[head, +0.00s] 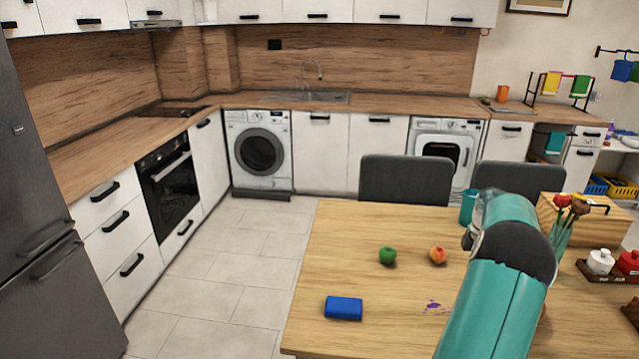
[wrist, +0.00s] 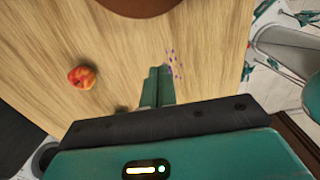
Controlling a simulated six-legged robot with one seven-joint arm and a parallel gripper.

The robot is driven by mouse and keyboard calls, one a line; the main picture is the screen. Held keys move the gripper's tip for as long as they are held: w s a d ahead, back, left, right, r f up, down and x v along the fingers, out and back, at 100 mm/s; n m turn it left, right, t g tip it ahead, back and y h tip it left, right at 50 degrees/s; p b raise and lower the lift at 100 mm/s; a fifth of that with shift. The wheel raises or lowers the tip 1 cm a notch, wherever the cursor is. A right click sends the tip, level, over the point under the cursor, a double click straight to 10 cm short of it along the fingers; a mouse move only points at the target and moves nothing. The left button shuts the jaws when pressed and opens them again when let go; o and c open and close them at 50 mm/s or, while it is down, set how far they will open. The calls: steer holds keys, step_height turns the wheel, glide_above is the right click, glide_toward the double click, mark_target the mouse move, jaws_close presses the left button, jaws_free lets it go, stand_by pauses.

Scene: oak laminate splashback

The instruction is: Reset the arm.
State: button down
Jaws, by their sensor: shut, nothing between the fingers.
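My arm reaches out over the wooden table (head: 340,245) from the lower right of the head view. It hides part of the tabletop, and my gripper is hidden behind it there. In the wrist view my gripper (wrist: 158,72) points down at the table. Its two teal fingers are together with nothing between them. Small purple marks (wrist: 174,62) lie on the tabletop beside the fingertips; they also show in the head view (head: 433,307).
On the table are a green apple (head: 387,256), a peach (head: 438,255), a blue block (head: 343,308), a teal cup (head: 467,208), a wooden box (head: 600,222), flowers (head: 570,205) and white (head: 600,262) and red (head: 628,262) jars. Chairs (head: 404,180) stand behind. The table's left part is mostly clear.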

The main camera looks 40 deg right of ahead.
steer(key=w+a+r+m+h, duration=0.1)
steer(key=w+a+r, duration=0.9)
steer(key=w+a, duration=0.3)
steer(key=w+a+r+m+t, duration=0.1)
steer(key=a+r, duration=0.2)
steer(key=a, duration=0.3)
steer(key=w+a+r+m+h, duration=0.1)
steer(key=a+r, duration=0.1)
steer(key=a, duration=0.5)
steer(key=w+a+r+t, duration=0.1)
steer(key=a+r, duration=0.2)
steer(key=a, duration=0.3)
steer(key=s+a+r+m+t, duration=0.1)
steer(key=s+a, duration=0.1)
steer(key=a, duration=0.6)
steer(key=s+a+r+m, duration=0.1)
steer(key=a+r+m, duration=0.1)
steer(key=a, duration=0.6)
steer(key=s+a+f+m+t+y, duration=0.2)
steer(key=s+a+f+m, duration=0.1)
steer(key=s+a, duration=0.8)
steer(key=a, duration=0.4)
steer(key=shift+s+t, duration=0.2)
steer(key=shift+t, duration=0.1)
